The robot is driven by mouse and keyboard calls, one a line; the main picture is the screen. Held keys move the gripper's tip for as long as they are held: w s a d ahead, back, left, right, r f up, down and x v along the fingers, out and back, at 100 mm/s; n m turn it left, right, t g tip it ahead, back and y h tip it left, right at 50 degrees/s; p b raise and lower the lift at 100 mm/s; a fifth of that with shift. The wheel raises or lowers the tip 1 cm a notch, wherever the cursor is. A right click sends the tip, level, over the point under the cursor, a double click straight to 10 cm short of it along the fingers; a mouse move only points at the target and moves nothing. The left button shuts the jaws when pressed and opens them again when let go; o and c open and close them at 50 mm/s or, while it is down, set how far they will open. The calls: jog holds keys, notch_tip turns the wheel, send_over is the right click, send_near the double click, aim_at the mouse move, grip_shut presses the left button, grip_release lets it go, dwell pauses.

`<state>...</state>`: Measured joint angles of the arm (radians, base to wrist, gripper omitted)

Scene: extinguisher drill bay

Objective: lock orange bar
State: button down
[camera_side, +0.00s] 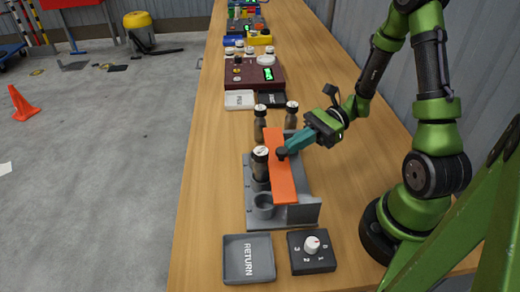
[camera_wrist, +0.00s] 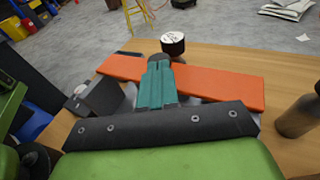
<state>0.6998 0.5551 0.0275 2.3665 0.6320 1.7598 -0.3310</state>
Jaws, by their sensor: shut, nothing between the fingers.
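The orange bar (camera_side: 283,184) lies lengthwise along the top of the grey rack (camera_side: 256,218). In the wrist view the bar (camera_wrist: 222,87) crosses the picture from left to right behind my fingers. My gripper (camera_side: 284,153) is shut and empty. Its teal fingers reach over the bar from the right, with the tips at a small dark part near the middle of the bar. In the wrist view my gripper (camera_wrist: 160,64) overlaps the bar. I cannot tell whether the tips touch it. A dark bottle with a white cap (camera_side: 260,153) stands in the rack, left of the bar.
Two more bottles (camera_side: 260,124) (camera_side: 291,115) stand at the rack's far end. A grey RETURN tray (camera_side: 248,277) and a black dial box (camera_side: 325,262) lie in front. The table's left side is clear.

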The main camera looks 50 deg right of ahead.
jog(key=v, duration=1.4)
